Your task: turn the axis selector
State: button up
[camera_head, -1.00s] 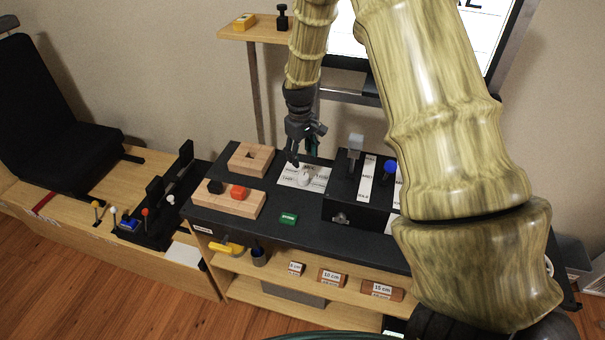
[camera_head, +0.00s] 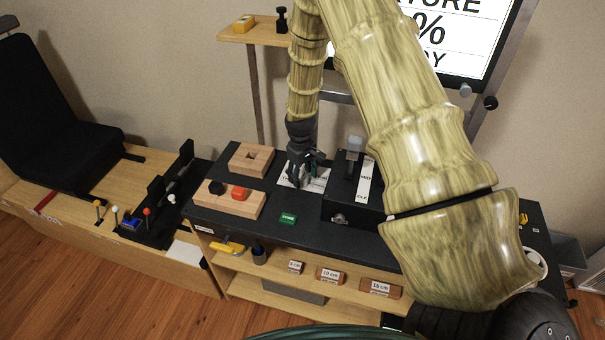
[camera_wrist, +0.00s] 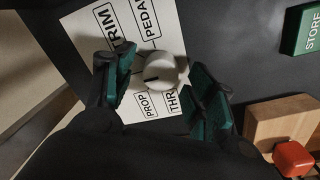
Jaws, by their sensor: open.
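The axis selector is a round white knob (camera_wrist: 160,70) with a dark pointer mark, on a white label plate (camera_wrist: 88,28) reading TRIM, PEDAL, PROP and THR. In the wrist view the knob lies between the two green-padded fingers of my gripper (camera_wrist: 162,84), one on each side. The gripper is open, and gaps show beside the knob. In the head view my gripper (camera_head: 300,184) is low over the label plate (camera_head: 318,180) and hides the knob.
A black box (camera_head: 345,205) with levers stands just right of the gripper. A wooden block with black and red knobs (camera_head: 230,200) is at left, and a green STORE block (camera_head: 288,218) is in front. A holed wooden block (camera_head: 251,158) is behind left.

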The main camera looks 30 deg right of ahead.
jog(key=c, duration=1)
jog(key=shift+c, duration=0.2)
jog(key=shift+m, duration=0.4)
jog(key=m, duration=0.3)
jog(key=shift+m+b, duration=0.3)
jog(key=shift+d+m, duration=0.1)
jog(key=shift+m, duration=2.1)
jog(key=o, duration=1)
